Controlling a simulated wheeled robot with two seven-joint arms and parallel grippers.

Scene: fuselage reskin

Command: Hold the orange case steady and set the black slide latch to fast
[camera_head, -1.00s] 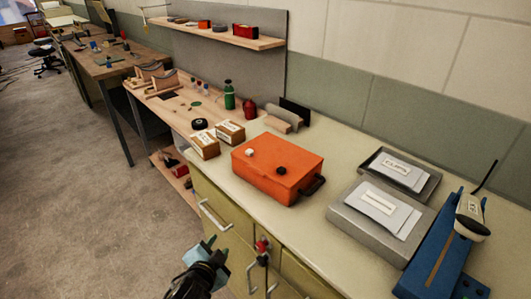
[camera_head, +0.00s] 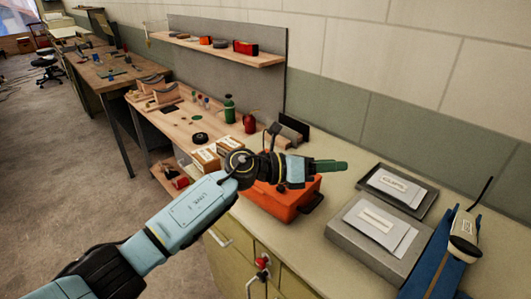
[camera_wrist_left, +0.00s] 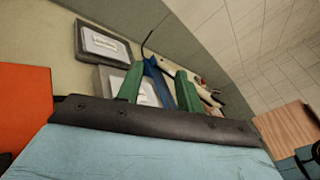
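The orange case (camera_head: 270,204) sits on the cream counter, with a dark handle (camera_head: 313,203) on its right side. My left forearm and wrist cross in front of the case and hide most of its lid. The black latch cannot be made out behind my arm. My left gripper (camera_head: 338,165) is above the case's right side, with its green fingers pointing right. In the left wrist view my gripper (camera_wrist_left: 159,72) has its fingers apart with nothing held between them. The orange case (camera_wrist_left: 22,105) shows at that view's left edge. My right gripper is not in view.
A grey box with a label (camera_head: 362,236) and a dark tray (camera_head: 376,181) lie right of the case. A blue stand with a scanner (camera_head: 463,235) is at the far right. Small cartons (camera_head: 205,160) and bottles stand left of the case. The wall runs behind.

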